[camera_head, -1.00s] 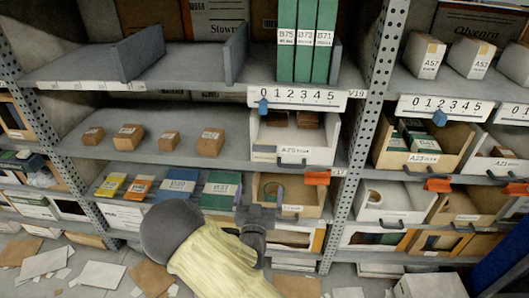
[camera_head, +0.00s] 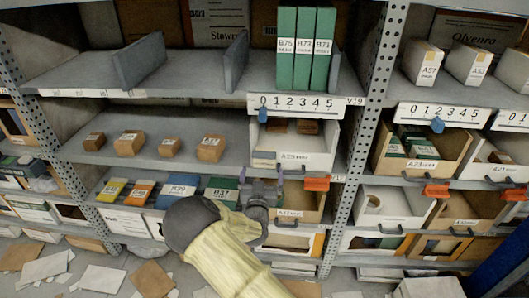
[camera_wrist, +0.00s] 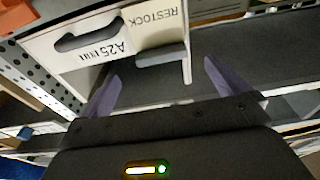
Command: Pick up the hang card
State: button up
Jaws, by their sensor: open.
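The hang card (camera_wrist: 157,30) is a beige card marked RESTOCK, upside down in the wrist view, on the front of the white A25 bin (camera_wrist: 85,50). A grey bar (camera_wrist: 162,57) runs along its edge nearest my gripper. In the head view, the card (camera_head: 264,155) is a small pale patch at the left of the bin's front (camera_head: 318,160). My gripper (camera_wrist: 160,88) is open and empty, its purple-grey fingers pointing at the card and spread to either side of it. In the head view, my gripper (camera_head: 265,181) is just below the card, apart from it.
The bin's dark handle (camera_wrist: 90,33) is beside the card. Below are a brown bin (camera_head: 311,207) and an orange tag (camera_head: 317,183). Green boxes (camera_head: 223,190) lie to the left on the lower shelf. A perforated post (camera_head: 355,150) stands to the right.

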aim_at(264, 158)
jog(key=shift+w+r, duration=0.15)
jog(key=shift+w, duration=0.95)
jog(key=shift+w+r+p, duration=0.15)
jog(key=shift+w+p, duration=0.15)
jog(key=shift+w, duration=1)
jog(key=shift+w+r+p, duration=0.15)
jog(key=shift+w+p, duration=0.15)
jog(key=shift+w, duration=1)
jog(key=c, duration=1)
